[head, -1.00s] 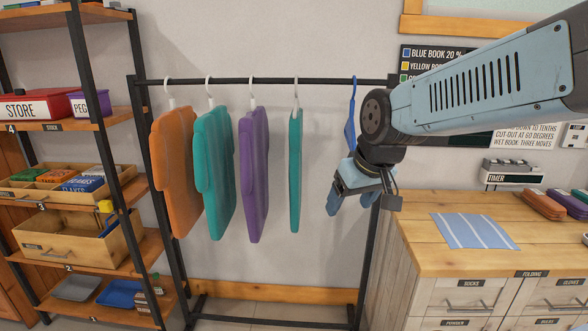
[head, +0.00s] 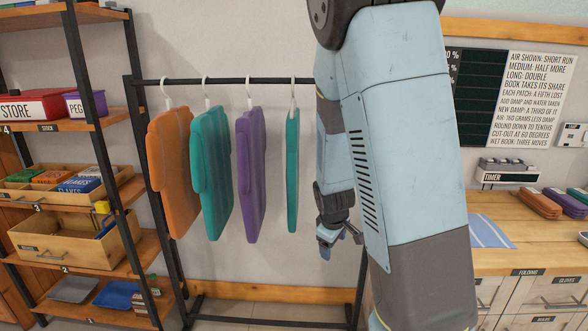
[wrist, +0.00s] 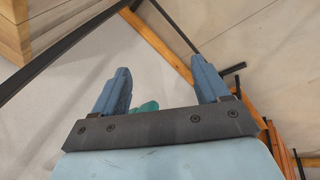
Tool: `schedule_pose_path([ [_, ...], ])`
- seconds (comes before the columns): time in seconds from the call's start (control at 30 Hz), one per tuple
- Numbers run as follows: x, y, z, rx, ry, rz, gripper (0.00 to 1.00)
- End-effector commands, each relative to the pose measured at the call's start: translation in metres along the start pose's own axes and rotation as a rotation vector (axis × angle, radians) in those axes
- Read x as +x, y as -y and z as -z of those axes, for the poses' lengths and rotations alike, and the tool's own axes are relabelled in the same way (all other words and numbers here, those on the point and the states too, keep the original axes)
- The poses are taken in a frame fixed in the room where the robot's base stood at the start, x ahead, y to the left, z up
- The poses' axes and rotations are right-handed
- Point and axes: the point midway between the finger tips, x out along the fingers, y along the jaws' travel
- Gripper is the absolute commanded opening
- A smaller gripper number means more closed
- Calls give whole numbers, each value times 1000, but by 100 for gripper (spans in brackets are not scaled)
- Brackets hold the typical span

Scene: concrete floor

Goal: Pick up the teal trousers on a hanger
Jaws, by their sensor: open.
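The narrow teal garment (head: 292,172), which looks like the trousers, hangs by a white hanger from the black rail, rightmost of the garments in view. A wider teal garment with a sleeve-like side (head: 212,175) hangs further left. My gripper (head: 338,246) is to the right of the narrow teal garment, near its lower end and apart from it. In the wrist view my gripper (wrist: 163,82) is open with two blue fingers spread. A small teal piece (wrist: 146,107) shows between them; I cannot tell which garment it is.
An orange garment (head: 172,172) and a purple one (head: 250,175) share the rail (head: 225,80). A shelf unit with boxes (head: 35,106) stands left, a wooden counter (head: 510,232) right. My arm hides the rail's right end.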

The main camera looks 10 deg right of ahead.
Motion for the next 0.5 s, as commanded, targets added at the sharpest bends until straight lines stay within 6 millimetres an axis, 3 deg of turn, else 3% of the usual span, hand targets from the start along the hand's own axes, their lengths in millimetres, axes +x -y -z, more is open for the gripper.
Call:
schedule_pose_path([
  [0.2,40,-11,-4,-183,77,-115,75],
  [0.5,69,-37,-5,-470,179,-308,75],
])
